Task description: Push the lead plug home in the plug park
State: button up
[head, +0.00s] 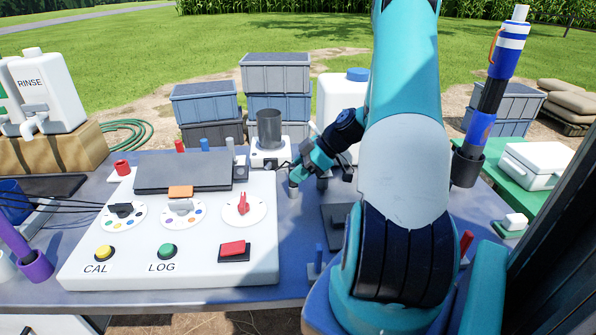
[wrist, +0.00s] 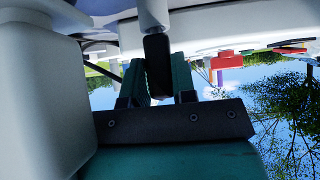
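My gripper (head: 299,172) is over the table, just right of the white instrument panel. In the wrist view its two teal fingers (wrist: 160,78) stand on either side of a black plug body (wrist: 157,65) and look closed on it. A light grey cylinder (wrist: 152,14) meets the far end of the black body. A short grey cylinder (head: 293,190) also shows under the fingertips in the head view. I cannot tell whether it is part of the plug or of the plug park, nor how deep the plug sits.
The white panel (head: 170,265) with knobs and buttons lies left of my gripper. A white unit with a grey cup (head: 269,128) stands just behind it. A dark flat block (head: 336,222) lies to the right. A pale container (wrist: 38,95) fills the wrist view's left side.

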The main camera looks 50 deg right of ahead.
jog(key=o, duration=0.5)
jog(key=shift+o, duration=0.2)
jog(key=v, duration=1.7)
jog(key=shift+s+r+b, duration=0.15)
jog(key=shift+s+b, duration=0.05)
jog(key=shift+b, duration=0.25)
